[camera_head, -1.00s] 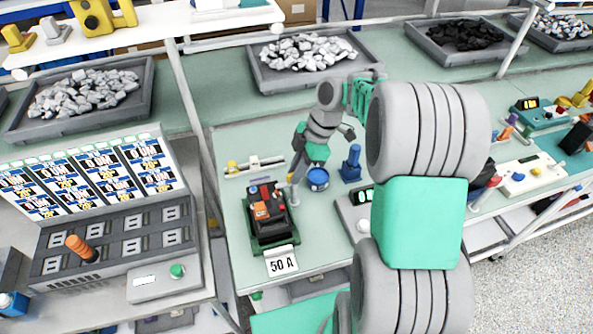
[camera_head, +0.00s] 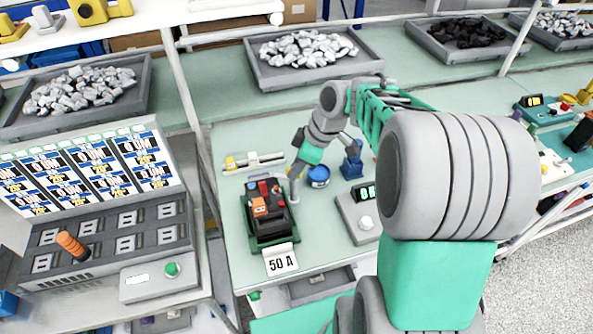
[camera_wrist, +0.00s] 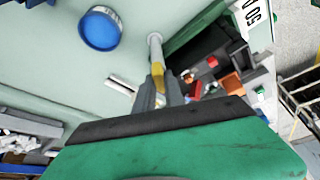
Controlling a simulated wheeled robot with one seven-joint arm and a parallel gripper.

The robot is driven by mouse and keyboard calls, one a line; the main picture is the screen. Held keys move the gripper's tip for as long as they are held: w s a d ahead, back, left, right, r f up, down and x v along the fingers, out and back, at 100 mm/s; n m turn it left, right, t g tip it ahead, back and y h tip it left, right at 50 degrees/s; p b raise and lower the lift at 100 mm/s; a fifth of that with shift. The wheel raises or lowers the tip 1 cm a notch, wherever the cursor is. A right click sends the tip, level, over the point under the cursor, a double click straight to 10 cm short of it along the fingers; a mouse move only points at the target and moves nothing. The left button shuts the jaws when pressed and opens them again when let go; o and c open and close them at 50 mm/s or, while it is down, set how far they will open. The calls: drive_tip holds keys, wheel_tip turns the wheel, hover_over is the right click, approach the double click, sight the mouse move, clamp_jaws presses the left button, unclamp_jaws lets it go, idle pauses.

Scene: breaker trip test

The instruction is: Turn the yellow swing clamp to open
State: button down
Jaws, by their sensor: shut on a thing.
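The yellow swing clamp (camera_wrist: 157,74) shows in the wrist view between the fingertips of my gripper (camera_wrist: 160,86), beside a pale upright post (camera_wrist: 154,44). The gripper is shut on the clamp's arm. In the head view my gripper (camera_head: 294,182) reaches down at the back right of the green fixture (camera_head: 251,236) and hides the clamp. A dark breaker with orange and red parts (camera_head: 268,212) sits in the fixture. The clamp's exact angle over the breaker is hard to tell.
A blue round cup (camera_head: 319,178) and a blue stand (camera_head: 352,166) are close to the right of my gripper. A grey meter box (camera_head: 360,216) stands right of the fixture, and a "50 A" card (camera_head: 281,262) is in front. A rail with a yellow block (camera_head: 231,162) lies behind.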

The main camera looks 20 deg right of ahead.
drive_tip(key=m+h+b, duration=0.1)
drive_tip(key=m, duration=0.2)
drive_tip(key=m+t+h+b, duration=0.1)
drive_tip(key=m+b, duration=0.1)
drive_tip(key=m, duration=0.1)
drive_tip(key=shift+s+a+f+t, duration=0.15)
drive_tip(key=shift+a+t, duration=0.05)
drive_tip(key=shift+t, duration=0.1)
drive_tip(key=m+h+b, duration=0.1)
drive_tip(key=m, duration=0.2)
drive_tip(key=m+h+b, duration=0.1)
drive_tip(key=m, duration=0.2)
drive_tip(key=shift+a+t+b, duration=0.1)
drive_tip(key=shift+t+b, duration=0.2)
drive_tip(key=c, duration=1.4)
unclamp_jaws()
drive_tip(key=shift+c, duration=0.2)
drive_tip(key=v, duration=0.8)
drive_tip(key=shift+b, duration=0.3)
